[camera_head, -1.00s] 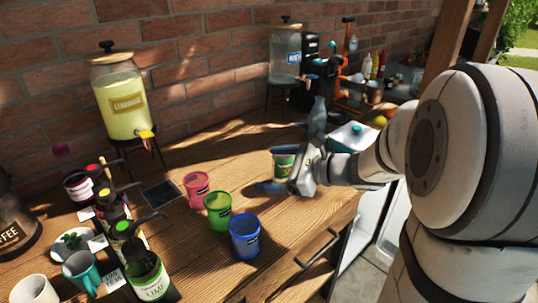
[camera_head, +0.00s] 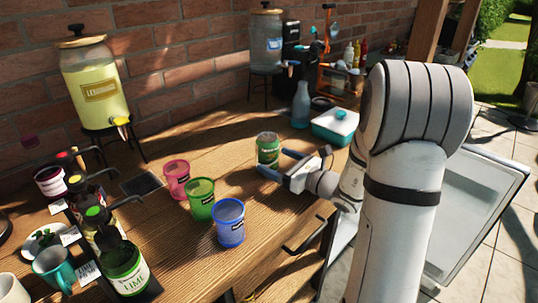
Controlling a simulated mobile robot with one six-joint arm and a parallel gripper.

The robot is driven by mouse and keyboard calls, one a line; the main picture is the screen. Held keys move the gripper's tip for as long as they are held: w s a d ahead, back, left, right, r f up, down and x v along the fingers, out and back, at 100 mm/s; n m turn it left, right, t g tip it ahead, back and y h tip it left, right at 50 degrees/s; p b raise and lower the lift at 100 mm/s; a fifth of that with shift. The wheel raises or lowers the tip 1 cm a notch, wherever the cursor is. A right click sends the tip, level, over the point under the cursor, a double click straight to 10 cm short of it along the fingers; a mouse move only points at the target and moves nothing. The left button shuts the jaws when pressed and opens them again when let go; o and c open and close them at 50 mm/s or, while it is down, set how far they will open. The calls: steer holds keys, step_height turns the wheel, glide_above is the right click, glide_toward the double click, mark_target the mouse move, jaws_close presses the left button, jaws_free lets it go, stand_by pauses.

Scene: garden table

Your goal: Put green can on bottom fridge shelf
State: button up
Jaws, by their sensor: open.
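The green can (camera_head: 267,148) stands upright on the wooden table, with a pale top and a green label. My gripper (camera_head: 281,163) is open just to the right of the can, its two blue-tipped fingers pointing left toward it. One fingertip is close to the can's lower front, and I cannot tell whether it touches. An open fridge door (camera_head: 476,205) shows at the right, low beside the table and partly behind my arm. The fridge's inside and its bottom shelf are hidden.
Pink (camera_head: 176,178), green (camera_head: 201,198) and blue (camera_head: 229,222) cups stand left and in front of the can. A lemonade dispenser (camera_head: 96,88) is at the back left.

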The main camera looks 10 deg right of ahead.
mark_target(262, 153)
steer(key=x, duration=0.6)
steer(key=shift+a, duration=0.1)
steer(key=shift+c, duration=0.2)
steer(key=c, duration=1.4)
